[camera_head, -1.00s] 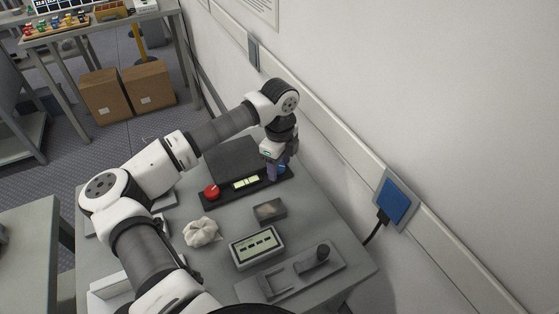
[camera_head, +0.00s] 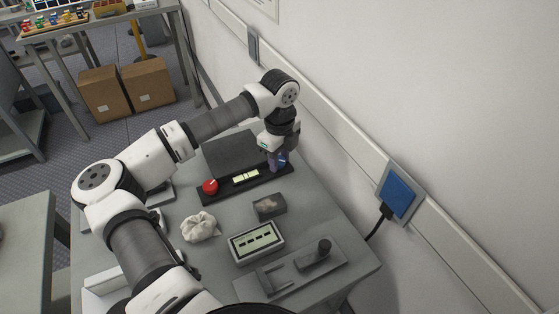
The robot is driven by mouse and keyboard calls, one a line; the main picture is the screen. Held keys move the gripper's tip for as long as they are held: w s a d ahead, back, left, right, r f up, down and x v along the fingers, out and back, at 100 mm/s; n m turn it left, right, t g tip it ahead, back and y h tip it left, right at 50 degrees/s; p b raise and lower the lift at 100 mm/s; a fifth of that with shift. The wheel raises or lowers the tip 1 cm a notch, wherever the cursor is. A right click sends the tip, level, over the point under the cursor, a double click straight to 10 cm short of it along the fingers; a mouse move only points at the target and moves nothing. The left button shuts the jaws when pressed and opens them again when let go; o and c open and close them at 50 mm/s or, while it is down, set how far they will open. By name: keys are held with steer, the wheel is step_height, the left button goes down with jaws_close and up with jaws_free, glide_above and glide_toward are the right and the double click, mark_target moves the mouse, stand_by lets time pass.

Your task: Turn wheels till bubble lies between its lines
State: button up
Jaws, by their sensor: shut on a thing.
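A dark base bar (camera_head: 228,187) lies across the table in front of a dark grey block. A lit yellow-green vial (camera_head: 246,177) with dark lines sits in its middle. The bubble is too small to make out. A red wheel (camera_head: 210,187) stands at the bar's left end, clear of my arm. A blue wheel (camera_head: 284,158) is at the right end, partly hidden by my gripper. My gripper (camera_head: 277,166) points down there and is shut on the blue wheel.
A display unit (camera_head: 256,243), a small grey box (camera_head: 269,207) and a crumpled white cloth (camera_head: 200,227) lie nearer. A grey tray (camera_head: 290,278) with a dark upright knob is at the front right. The wall with a blue panel (camera_head: 397,197) runs along the right.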

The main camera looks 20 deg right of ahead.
mark_target(280, 161)
steer(key=o, duration=1)
steer(key=shift+c, duration=0.2)
step_height(280, 161, up, 14)
steer(key=b, duration=0.3)
steer(key=shift+f, duration=0.1)
